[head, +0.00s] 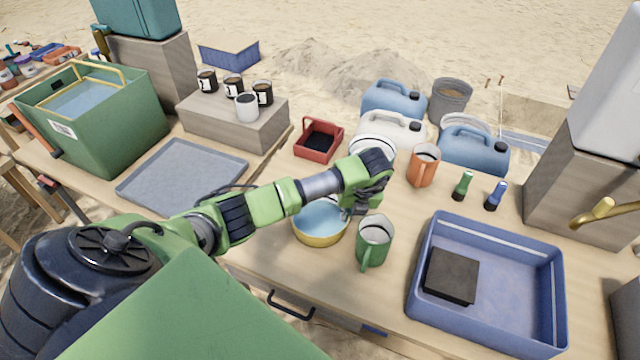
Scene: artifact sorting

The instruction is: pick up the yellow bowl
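The yellow bowl (319,238) stands upright on the wooden table, with a pale blue inside. My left arm reaches in from the left, and its gripper (358,208) points down at the bowl's right rim. The wrist and arm hide the back of the bowl. The fingers are small and partly hidden, so I cannot tell whether they are open or touch the rim. My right gripper is not in view.
A green mug (372,243) stands close to the right of the bowl. An orange mug (423,166) and a red caddy (318,141) are behind. A blue tray (540,318) is at the right, a grey tray (185,172) at the left.

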